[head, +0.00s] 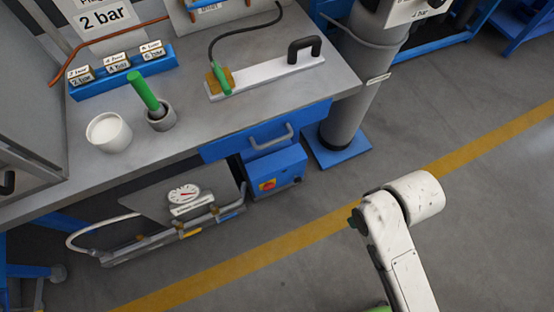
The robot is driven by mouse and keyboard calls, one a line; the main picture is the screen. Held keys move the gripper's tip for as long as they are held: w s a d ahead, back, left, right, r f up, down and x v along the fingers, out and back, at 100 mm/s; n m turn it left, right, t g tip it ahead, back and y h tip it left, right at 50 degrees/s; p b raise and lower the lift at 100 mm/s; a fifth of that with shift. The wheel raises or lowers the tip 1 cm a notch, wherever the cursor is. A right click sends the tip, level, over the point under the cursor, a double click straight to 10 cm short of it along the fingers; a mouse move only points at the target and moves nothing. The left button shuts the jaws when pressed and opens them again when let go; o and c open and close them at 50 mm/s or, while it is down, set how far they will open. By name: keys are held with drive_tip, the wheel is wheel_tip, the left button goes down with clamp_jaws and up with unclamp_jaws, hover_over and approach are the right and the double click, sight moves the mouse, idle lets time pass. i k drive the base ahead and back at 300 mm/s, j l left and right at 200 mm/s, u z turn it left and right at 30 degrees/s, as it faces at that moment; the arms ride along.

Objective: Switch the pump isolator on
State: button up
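A rotary switch with a red knob on a yellow plate (268,185), which looks like the pump isolator, sits on the front of a blue box (277,168). The box stands low beneath the bench, beside the pump unit. The switch is too small to tell its position. White links of my arm show at the lower right, over the floor and well apart from the switch. My gripper is not in view.
The bench (190,172) overhangs the box, with a drawer handle (272,137) above it. A gauge (184,194) and pipes are left of the box. A grey column (357,80) on a blue foot stands to its right. The floor (320,205) in front is clear.

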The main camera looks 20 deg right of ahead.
sight(268, 186)
drive_tip(key=k+j, duration=0.2)
drive_tip(key=k, duration=0.3)
drive_tip(key=i+j, duration=0.9)
drive_tip(key=j, duration=0.2)
drive_tip(key=l+z, duration=0.05)
